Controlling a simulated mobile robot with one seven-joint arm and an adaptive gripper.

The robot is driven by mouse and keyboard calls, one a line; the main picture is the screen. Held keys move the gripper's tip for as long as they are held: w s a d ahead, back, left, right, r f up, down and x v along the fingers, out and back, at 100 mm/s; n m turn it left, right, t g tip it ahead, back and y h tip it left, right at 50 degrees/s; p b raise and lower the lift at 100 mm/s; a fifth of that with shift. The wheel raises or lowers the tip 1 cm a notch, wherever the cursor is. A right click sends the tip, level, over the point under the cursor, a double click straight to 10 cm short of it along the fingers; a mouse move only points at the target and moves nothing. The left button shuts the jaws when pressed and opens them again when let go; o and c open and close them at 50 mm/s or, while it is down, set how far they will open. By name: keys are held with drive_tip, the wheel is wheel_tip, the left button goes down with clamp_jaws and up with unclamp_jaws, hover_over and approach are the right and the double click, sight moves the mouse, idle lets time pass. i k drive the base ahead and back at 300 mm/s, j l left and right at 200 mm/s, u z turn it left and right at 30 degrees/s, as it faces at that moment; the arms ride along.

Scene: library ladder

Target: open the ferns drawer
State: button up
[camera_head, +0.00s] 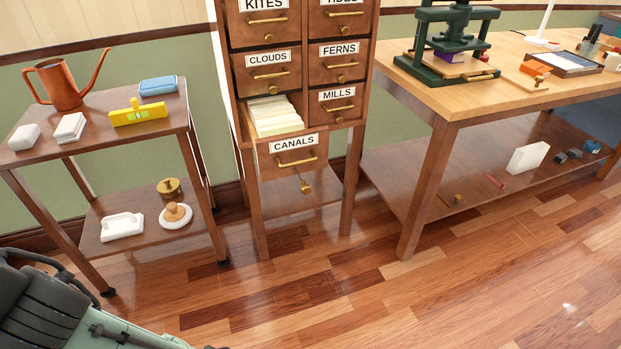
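The drawer labelled FERNS (354,73) is in the right column of the wooden card cabinet (367,88), in the upper middle of the head view. It looks shut. It has a white label, a brass bar handle (341,65) and a small round brass knob below it. The MILLS drawer (326,118) is below it and the CLOUDS drawer (243,78) is to its left. My gripper's fingertips do not show; a dark grey and pale green part of my own body fills the lower left corner.
The CANALS drawer (276,163) stands pulled out, with pale cards (275,115) inside. A low cart (60,151) with a watering can (63,83) stands left. A workbench (478,104) with a green press (451,30) stands right. The wooden floor in front is clear.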

sight(347, 57)
drive_tip(key=i+l, duration=0.65)
drive_tip(key=i, duration=0.25)
